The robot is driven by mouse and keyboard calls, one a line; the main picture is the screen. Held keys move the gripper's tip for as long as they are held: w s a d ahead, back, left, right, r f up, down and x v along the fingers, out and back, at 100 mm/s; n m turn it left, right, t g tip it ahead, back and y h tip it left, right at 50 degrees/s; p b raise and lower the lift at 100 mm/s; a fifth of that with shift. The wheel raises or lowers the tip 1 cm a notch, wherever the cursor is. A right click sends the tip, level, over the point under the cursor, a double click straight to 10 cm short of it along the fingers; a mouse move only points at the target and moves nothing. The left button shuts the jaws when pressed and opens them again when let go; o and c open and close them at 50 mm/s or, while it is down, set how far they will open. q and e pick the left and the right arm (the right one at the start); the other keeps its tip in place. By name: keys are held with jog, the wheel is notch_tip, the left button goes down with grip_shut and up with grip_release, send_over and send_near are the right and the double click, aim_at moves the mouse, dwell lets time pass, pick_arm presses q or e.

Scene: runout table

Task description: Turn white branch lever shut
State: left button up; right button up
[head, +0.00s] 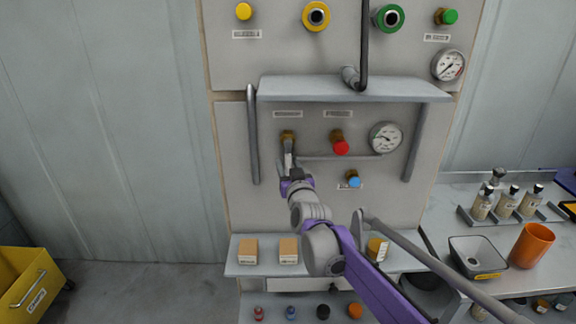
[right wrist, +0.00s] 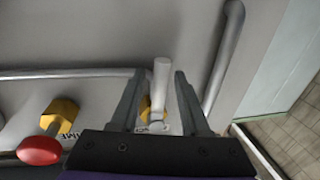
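The white lever (right wrist: 160,85) stands between the two fingers of my right gripper (right wrist: 158,78) in the right wrist view, with a gap on each side. Its brass valve body (right wrist: 147,106) is partly hidden behind the fingers. In the head view the brass valve (head: 288,135) is at the left of the lower panel, and my right gripper (head: 289,158) is just below it, covering most of the lever. The gripper is open. My left gripper is not in view.
A red knob (head: 340,147) on a brass valve and a blue knob (head: 354,182) lie to the right. Vertical grey bars (head: 252,135) flank the panel, under a projecting shelf (head: 350,90). A lower ledge (head: 262,268) holds small boxes. A pipe (right wrist: 70,73) runs beside the lever.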

grip_shut()
dwell(1.2)
